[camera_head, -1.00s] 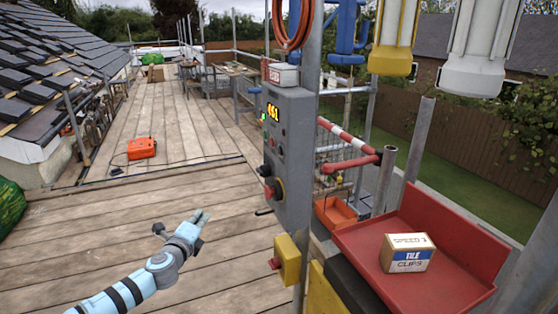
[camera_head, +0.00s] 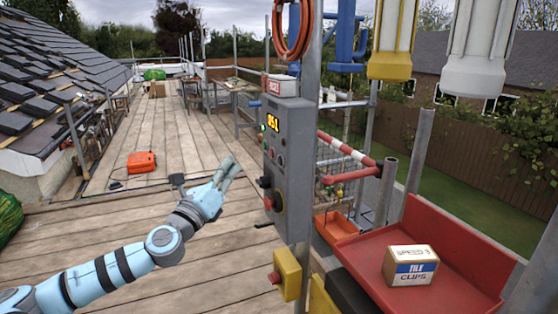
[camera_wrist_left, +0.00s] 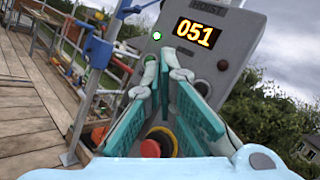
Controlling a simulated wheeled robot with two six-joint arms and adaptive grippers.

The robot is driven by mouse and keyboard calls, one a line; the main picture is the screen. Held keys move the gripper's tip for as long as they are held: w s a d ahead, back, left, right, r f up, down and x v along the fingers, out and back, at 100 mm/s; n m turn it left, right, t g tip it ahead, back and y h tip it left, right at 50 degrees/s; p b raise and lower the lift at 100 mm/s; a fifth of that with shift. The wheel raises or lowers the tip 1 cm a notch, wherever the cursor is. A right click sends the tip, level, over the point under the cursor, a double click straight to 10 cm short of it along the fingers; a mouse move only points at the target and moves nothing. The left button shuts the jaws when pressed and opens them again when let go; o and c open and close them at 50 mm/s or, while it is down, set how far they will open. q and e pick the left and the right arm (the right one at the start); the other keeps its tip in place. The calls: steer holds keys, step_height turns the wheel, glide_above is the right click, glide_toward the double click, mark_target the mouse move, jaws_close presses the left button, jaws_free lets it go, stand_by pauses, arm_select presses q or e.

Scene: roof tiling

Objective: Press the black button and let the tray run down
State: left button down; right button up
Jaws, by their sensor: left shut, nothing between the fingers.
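The grey hoist control box (camera_head: 293,165) stands on a post, with a lit yellow display (camera_head: 273,122) reading 051. In the left wrist view the display (camera_wrist_left: 197,34), a lit green lamp (camera_wrist_left: 157,35) and a dark round button (camera_wrist_left: 223,65) show on its face. I cannot tell for sure which button is black. A red tray (camera_head: 350,250) at the right holds a box of tile clips (camera_head: 411,265). My left gripper (camera_head: 230,163) is shut and empty, left of the box face and apart from it. In the wrist view its fingers (camera_wrist_left: 170,68) hide part of the panel. My right gripper is not in view.
A red knob on a yellow surround (camera_head: 272,200) sits low on the box. A yellow switch box (camera_head: 288,274) is below it. An orange case (camera_head: 142,162) lies on the plank deck, which is clear around my left arm.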

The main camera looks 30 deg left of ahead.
mark_target(280, 161)
arm_select(q)
steer(key=w+d+p, duration=0.5)
steer(key=w+p, duration=0.2)
steer(key=p, duration=0.1)
steer(key=shift+r, duration=0.1)
stand_by(0.5)
stand_by(0.9)
steer(key=shift+w+d, duration=0.25)
steer(key=shift+w, duration=0.05)
